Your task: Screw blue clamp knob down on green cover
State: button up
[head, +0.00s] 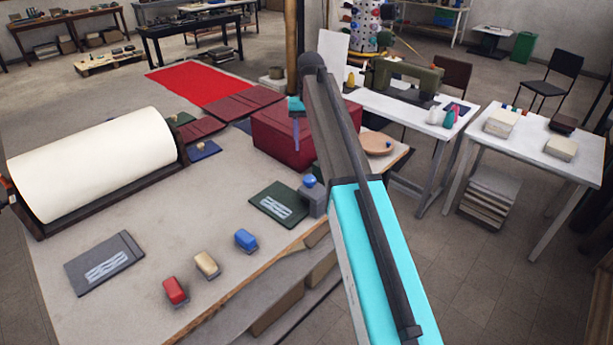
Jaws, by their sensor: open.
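The green cover (278,205) lies flat on the workbench, left of my arm, with a pale patterned patch on it. A grey clamp block (313,200) stands at its right edge, partly behind my arm. The round blue clamp knob (310,181) sits on top of the block; how far down it is screwed cannot be told. My gripper (296,146) is small in view, pointing down beside the dark red block, above and beyond the knob. It is open and apart from the knob, with nothing seen between its fingers.
Red (175,290), beige (207,264) and blue (246,239) handled blocks stand along the bench's front. A grey cover (104,263) lies at left below a large cream roll (95,165). The dark red block (284,138) stands behind the green cover.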

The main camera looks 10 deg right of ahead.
aim_at(309, 179)
jog(key=shift+f, duration=0.1)
jog(key=shift+f+b, duration=3.3)
jog(key=shift+f, duration=3.55)
jog(key=c, duration=1)
jog(key=shift+a, duration=0.45)
jog(key=shift+d, duration=0.35)
